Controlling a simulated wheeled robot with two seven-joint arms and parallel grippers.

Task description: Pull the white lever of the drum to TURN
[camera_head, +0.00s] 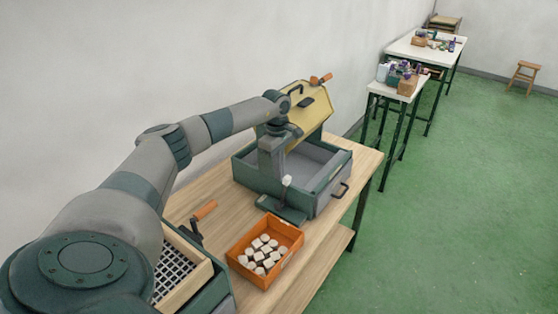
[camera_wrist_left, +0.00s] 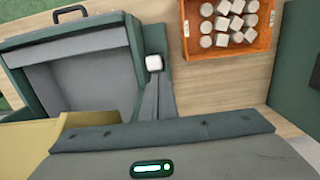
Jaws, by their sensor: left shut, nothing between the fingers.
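The drum (camera_head: 325,205) is a dark green box with a grey inside and a raised yellow lid (camera_head: 312,108); it also shows in the left wrist view (camera_wrist_left: 135,60). Its white lever knob (camera_head: 287,181) stands at the near side, just right of my left gripper (camera_head: 273,186). The knob also shows in the left wrist view (camera_wrist_left: 154,62), just beyond the gripper's narrow grey fingers. The left gripper points down and is shut and empty. Whether it touches the lever, I cannot tell. I see no readable TURN mark. My right gripper is not in view.
An orange tray (camera_head: 236,254) of several pale pieces stands in front of the drum on the wooden table (camera_head: 312,262). A crank with an orange handle (camera_head: 204,210) and a mesh-bottomed wooden frame (camera_head: 186,275) are to the left. Other tables (camera_head: 393,91) stand at the back right.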

